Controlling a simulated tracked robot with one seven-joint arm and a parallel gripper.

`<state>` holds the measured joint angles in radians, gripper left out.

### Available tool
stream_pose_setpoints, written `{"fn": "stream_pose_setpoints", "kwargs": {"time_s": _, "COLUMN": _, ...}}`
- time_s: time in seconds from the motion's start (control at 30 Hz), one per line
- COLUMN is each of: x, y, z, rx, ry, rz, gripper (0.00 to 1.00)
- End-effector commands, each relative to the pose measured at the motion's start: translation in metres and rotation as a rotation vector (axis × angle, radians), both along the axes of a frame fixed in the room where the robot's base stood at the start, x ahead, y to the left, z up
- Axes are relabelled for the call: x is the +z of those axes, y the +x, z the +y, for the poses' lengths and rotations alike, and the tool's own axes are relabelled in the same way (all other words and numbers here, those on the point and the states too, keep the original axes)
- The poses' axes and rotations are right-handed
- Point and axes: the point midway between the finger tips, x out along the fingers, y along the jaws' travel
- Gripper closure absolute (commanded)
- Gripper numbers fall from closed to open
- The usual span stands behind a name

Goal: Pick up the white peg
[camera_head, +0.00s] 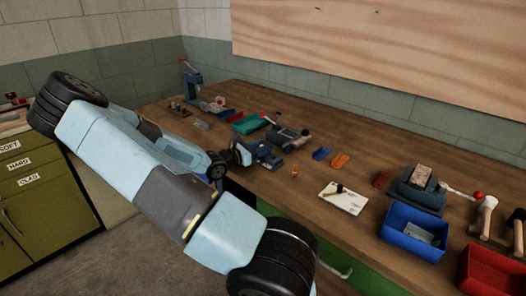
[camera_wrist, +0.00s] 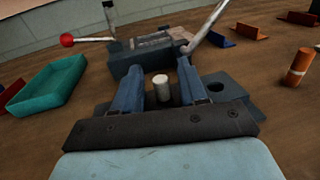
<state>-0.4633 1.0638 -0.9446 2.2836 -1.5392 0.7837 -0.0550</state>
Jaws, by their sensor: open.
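The white peg (camera_wrist: 162,88) is a short pale cylinder. In the wrist view it stands upright between the two fingers of my gripper (camera_wrist: 160,80). The fingers are open, with a visible gap on each side of the peg. A dark blue vise-like block (camera_wrist: 140,62) stands just beyond the peg. In the head view my gripper (camera_head: 240,155) is low over the workbench (camera_head: 230,180), close to dark blue fixtures. I cannot make out the peg in the head view.
A teal tray (camera_wrist: 48,82) lies left of my gripper, and an orange cylinder (camera_wrist: 299,66) stands to its right. A lever with a red ball (camera_wrist: 67,40) is beyond. A blue bin (camera_head: 413,234), a red bin (camera_head: 492,268) and a white board (camera_head: 343,198) are farther right.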

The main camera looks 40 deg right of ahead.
Motion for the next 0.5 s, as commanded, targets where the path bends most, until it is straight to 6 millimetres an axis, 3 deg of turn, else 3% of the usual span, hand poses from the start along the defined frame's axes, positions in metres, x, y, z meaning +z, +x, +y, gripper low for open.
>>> {"fn": "stream_pose_setpoints", "kwargs": {"time_s": 0.07, "x": 0.0001, "y": 0.0001, "z": 0.0002, "rx": 0.0, "ry": 0.0, "rz": 0.0, "gripper": 0.59}}
{"fn": "stream_pose_setpoints", "kwargs": {"time_s": 0.5, "x": 0.0002, "y": 0.0002, "z": 0.0004, "rx": 0.0, "ry": 0.0, "rz": 0.0, "gripper": 1.0}}
